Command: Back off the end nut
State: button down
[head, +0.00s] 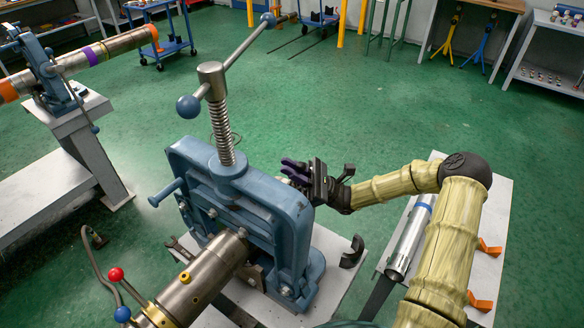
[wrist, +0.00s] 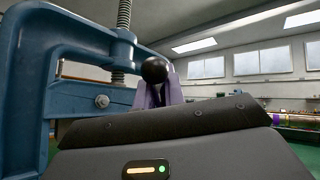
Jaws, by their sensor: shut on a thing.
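A large blue pipe vise (head: 290,225) stands upright on a pale bench, with a tall screw (head: 222,130) and a ball-ended cross bar on top. A steel pipe (head: 200,278) with a brass-coloured collar runs into its lower opening. My gripper (head: 292,170) is at the upper right side of the vise frame. In the wrist view its purple fingers are shut on a dark round knob (wrist: 155,70), just right of the blue frame (wrist: 32,85). The rest of the held part is hidden behind the gripper body. I cannot make out a separate end nut.
A red-knobbed lever (head: 116,274) and a blue knob are at the pipe's near end. A dark curved part (head: 352,251) lies on the bench right of the vise. A side bench (head: 499,215) holds a tube and orange pieces.

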jog(key=c, duration=1.5)
grip_release()
jog(key=shift+d+r, duration=0.15)
jog(key=shift+r, duration=0.1)
jog(key=shift+f, duration=0.1)
jog(key=shift+d+f, duration=0.2)
jog(key=shift+f, duration=0.1)
jog(key=b+v, duration=0.3)
jog(key=v, duration=1.3)
jog(key=shift+d+f, duration=0.15)
jog(key=shift+d, duration=0.1)
